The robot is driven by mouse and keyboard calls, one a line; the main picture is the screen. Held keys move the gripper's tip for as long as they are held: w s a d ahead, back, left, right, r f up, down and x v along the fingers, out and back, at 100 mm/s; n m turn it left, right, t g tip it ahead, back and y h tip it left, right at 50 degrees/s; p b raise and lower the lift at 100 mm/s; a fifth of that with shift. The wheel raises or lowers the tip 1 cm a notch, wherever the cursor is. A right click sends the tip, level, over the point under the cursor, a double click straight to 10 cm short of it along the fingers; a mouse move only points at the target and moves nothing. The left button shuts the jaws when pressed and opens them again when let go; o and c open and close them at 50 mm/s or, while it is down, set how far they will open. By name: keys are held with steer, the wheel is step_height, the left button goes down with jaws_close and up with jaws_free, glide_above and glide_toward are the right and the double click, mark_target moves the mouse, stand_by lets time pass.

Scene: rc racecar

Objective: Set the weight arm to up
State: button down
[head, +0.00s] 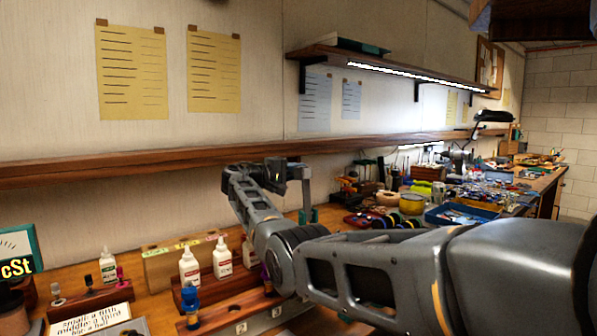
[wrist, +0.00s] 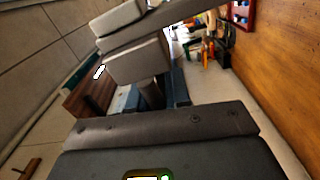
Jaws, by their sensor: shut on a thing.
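My gripper (head: 288,172) is at the far end of my arm, above the back of the bench near the wall. In the wrist view its two grey finger pads (wrist: 122,38) are closed on a narrow dark bar (wrist: 185,20), which looks like the weight arm. The bar slants up to the right there, and the pads hide part of it. A teal upright (head: 308,214) stands just below and right of my gripper in the head view. My arm hides most of what it belongs to. I cannot tell the weight arm's setting.
White bottles (head: 190,267) and a wooden rack (head: 235,310) stand on the bench at the lower left, close to my arm. A wooden rail (head: 120,165) runs along the wall behind. A blue tray (head: 462,214) and clutter fill the bench to the right.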

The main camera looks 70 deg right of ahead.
steer(key=shift+f, duration=0.55)
steer(key=c, duration=1.4)
jaws_free()
steer(key=shift+w, duration=0.1)
steer(key=shift+o, duration=1.2)
steer(key=shift+r, duration=0.2)
steer(key=shift+w+a, duration=0.1)
steer(key=b+v, duration=0.1)
steer(key=v, duration=0.6)
steer(key=shift+a+b, duration=0.25)
steer(key=shift+b, duration=0.05)
steer(key=shift+w, duration=0.15)
